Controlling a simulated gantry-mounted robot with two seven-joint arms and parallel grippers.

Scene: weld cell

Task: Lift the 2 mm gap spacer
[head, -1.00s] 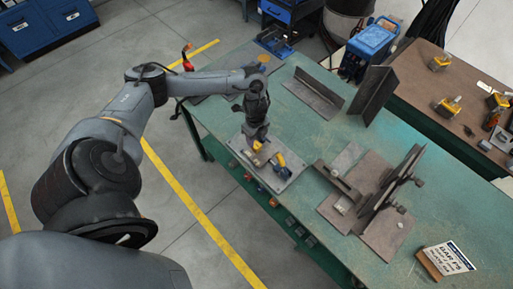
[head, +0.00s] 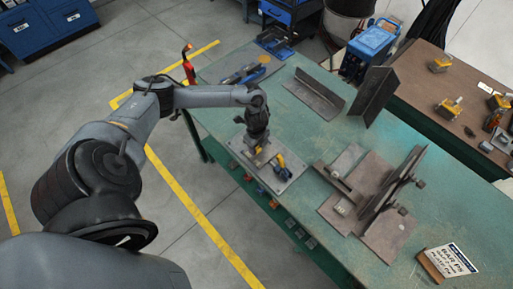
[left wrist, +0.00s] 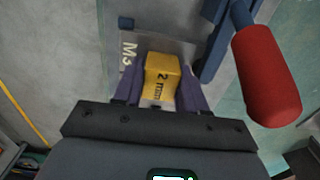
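In the head view my left gripper (head: 255,146) points down over a small grey plate (head: 284,183) near the green table's left edge. The spacer is mostly hidden there. My right gripper is not in view.
A red handle (left wrist: 266,75) on a blue part stands close right of the fingers in the left wrist view. The green table (head: 300,105) also holds angle pieces (head: 318,95), a steel assembly (head: 385,190) and a sign block (head: 446,262). The table's middle is fairly clear.

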